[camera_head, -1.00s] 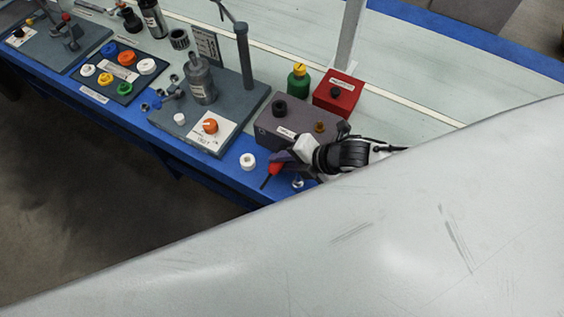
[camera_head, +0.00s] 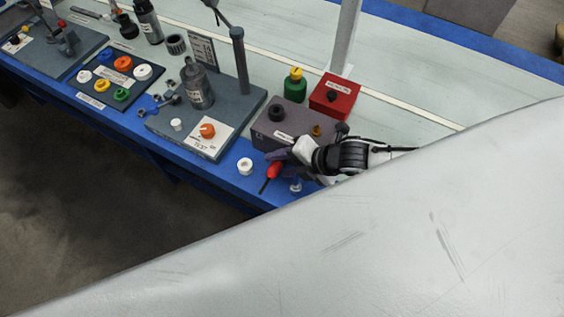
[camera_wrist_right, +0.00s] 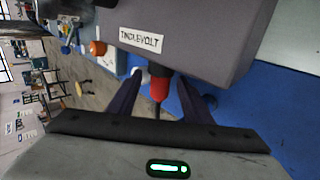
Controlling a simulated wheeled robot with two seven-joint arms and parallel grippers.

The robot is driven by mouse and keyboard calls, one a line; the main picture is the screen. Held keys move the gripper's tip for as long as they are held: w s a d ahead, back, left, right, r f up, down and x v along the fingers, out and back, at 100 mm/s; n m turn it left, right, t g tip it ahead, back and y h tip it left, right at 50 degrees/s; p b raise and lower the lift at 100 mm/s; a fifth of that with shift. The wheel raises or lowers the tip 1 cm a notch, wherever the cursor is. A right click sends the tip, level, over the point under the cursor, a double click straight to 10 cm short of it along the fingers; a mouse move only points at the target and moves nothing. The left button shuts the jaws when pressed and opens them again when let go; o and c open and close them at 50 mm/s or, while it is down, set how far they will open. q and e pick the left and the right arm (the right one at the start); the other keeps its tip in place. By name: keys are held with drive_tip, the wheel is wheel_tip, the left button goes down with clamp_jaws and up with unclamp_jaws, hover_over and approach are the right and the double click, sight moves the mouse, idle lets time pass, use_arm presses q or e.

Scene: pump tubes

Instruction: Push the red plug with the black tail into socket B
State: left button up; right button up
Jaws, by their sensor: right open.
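The red plug (camera_head: 274,171) with a thin black tail is at the front of a grey-purple box (camera_head: 262,139), its tail pointing down and left. In the right wrist view the plug (camera_wrist_right: 160,89) is between the two dark fingers of my right gripper (camera_wrist_right: 160,80), with gaps on both sides. Its black front end meets the box's (camera_wrist_right: 190,35) face, below a label reading "TINGLEVOLT". I cannot tell how deep it sits. My right gripper also shows in the head view (camera_head: 277,159), open. No socket marking B is readable. My left gripper is not in view.
A white ring-shaped piece (camera_head: 245,166) lies on the blue bench edge left of the plug. A grey stand with an orange knob (camera_head: 207,131) is farther left. A red box (camera_head: 335,95) and a green bottle (camera_head: 295,87) stand behind the grey-purple box.

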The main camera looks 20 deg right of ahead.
drive_tip(key=v, duration=1)
drive_tip(key=shift+p, duration=0.4)
drive_tip(key=shift+d, duration=0.1)
